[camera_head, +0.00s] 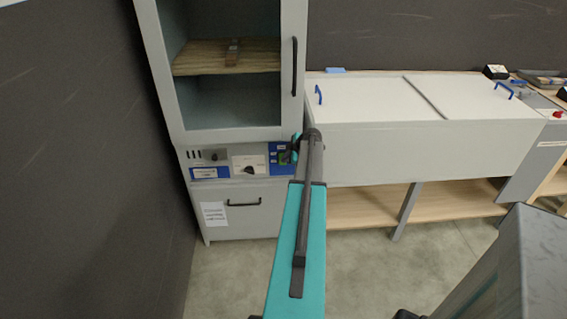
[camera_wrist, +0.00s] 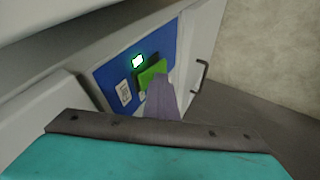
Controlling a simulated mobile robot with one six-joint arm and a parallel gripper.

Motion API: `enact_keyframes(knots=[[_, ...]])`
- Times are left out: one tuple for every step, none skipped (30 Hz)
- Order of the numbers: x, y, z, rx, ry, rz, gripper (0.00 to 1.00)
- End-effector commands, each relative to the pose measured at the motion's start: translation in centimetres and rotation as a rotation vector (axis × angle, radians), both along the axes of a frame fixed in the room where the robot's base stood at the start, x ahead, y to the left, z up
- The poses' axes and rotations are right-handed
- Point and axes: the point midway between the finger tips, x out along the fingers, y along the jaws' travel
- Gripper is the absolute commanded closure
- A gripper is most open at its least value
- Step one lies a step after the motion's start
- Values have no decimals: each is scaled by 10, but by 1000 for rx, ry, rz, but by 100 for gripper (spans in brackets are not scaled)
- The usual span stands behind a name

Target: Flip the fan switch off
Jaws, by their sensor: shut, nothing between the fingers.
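The fan switch looks to be the green rocker (camera_wrist: 152,73) on a blue panel (camera_wrist: 108,78) in the wrist view. A bright white-green light (camera_wrist: 138,61) glows just beside it. My gripper (camera_wrist: 160,84) is shut and empty, its tip at the lower edge of the green part and hiding some of it; I cannot tell whether they touch. In the head view, my gripper (camera_head: 292,153) is at the right end of the cabinet's control strip, in front of the blue panel (camera_head: 273,158). The switch's position is hard to read.
The tall grey cabinet (camera_head: 235,135) has an open-looking upper compartment with a wooden shelf (camera_head: 200,58). A black knob (camera_head: 249,170) and a drawer handle (camera_head: 243,203) are nearby. A white lidded bench (camera_head: 400,150) stands close on the right; a dark wall is on the left.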

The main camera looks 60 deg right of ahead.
Motion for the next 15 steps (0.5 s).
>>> enact_keyframes(knots=[[3,-3,4,-9,-7,-3,100],[3,-3,4,-9,-7,-3,100],[3,-3,4,-9,-8,-3,100],[3,-3,4,-9,-8,-3,100],[3,-2,4,-9,-8,-3,100],[2,-2,4,-9,-8,-3,100],[2,-1,4,-9,-8,-3,100],[2,0,4,-9,-8,-3,100],[1,1,4,-8,-8,-3,100],[1,3,4,-7,-8,-2,100],[0,4,4,-7,-8,-1,100],[0,7,4,-6,-7,0,100],[-1,9,4,-6,-7,0,100],[-2,11,3,-6,-6,1,100],[-4,13,3,-5,-4,1,100]])
